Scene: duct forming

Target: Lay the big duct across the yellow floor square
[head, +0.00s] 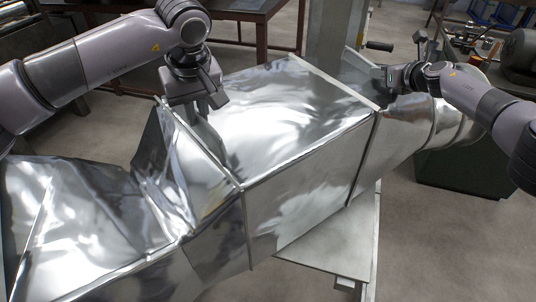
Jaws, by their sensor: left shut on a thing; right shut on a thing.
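The big duct (300,115) is shiny sheet metal with boxy sections and raised seams. It stretches from the lower left to a rounded end at the upper right. My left gripper (205,112) points down and is shut on the duct near a seam left of the middle. My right gripper (376,84) is shut on the duct by the seam toward its right end; its fingertips are hard to make out. The yellow floor square is not in view.
A pale metal table (335,240) shows beneath the duct's middle. A dark workbench (250,12) stands at the back. At the right are a dark green cabinet (465,172) and a bench with tools and a motor (518,55). Bare concrete floor (450,245) shows at lower right.

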